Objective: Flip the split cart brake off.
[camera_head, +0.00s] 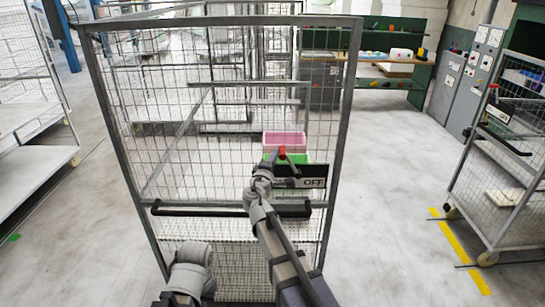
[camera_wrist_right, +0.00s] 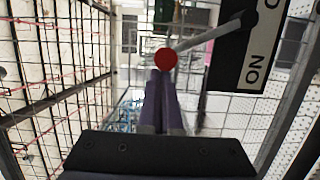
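The cart (camera_head: 342,120) is a tall grey wire-mesh cage standing in front of me. Its brake lever is a thin rod with a red knob (camera_head: 282,152). The lever comes from a black panel (camera_head: 313,170) marked OFF on the cart's right side. In the right wrist view the red knob (camera_wrist_right: 166,59) is at my fingertips, the rod (camera_wrist_right: 210,36) runs up right to a dark pivot, and the panel (camera_wrist_right: 262,55) shows ON. My right gripper (camera_wrist_right: 164,75) has its purple fingers together; I cannot tell whether they touch the knob.
A black push bar (camera_head: 230,209) crosses the cart's front below the lever. Pink (camera_head: 283,140) and green bins show at the panel. Another mesh cart (camera_head: 500,180) stands right, a shelf cart (camera_head: 30,110) left. The floor (camera_head: 395,200) between the carts is clear.

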